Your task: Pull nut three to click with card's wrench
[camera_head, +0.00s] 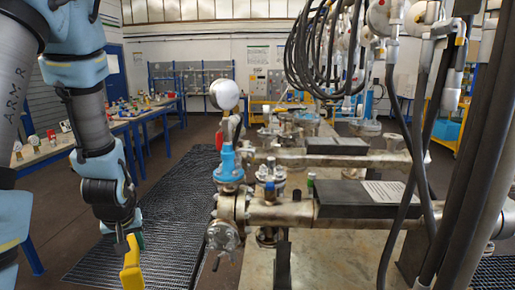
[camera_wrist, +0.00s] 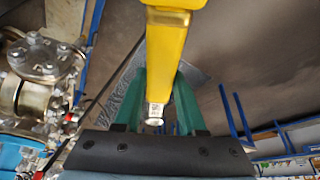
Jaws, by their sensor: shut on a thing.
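My gripper (camera_head: 133,241) hangs at the left of the head view, pointing down, left of the pipework. Its green fingers (camera_wrist: 160,90) are shut on a yellow tool (camera_wrist: 174,50), which also shows in the head view (camera_head: 131,269). Its far end is out of frame in the wrist view, so I cannot tell if it is a wrench. A flange with several bolts and nuts (camera_wrist: 42,58) is at the left of the wrist view, apart from the tool. No nut numbers are readable.
The flanged pipes (camera_head: 285,212) with blue-topped valve (camera_head: 228,165) and white round gauge (camera_head: 224,93) stand right of my gripper. Black hoses hang at the right. A blue-legged bench (camera_head: 150,113) with small items stands at the left. Floor grating (camera_head: 160,215) is clear.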

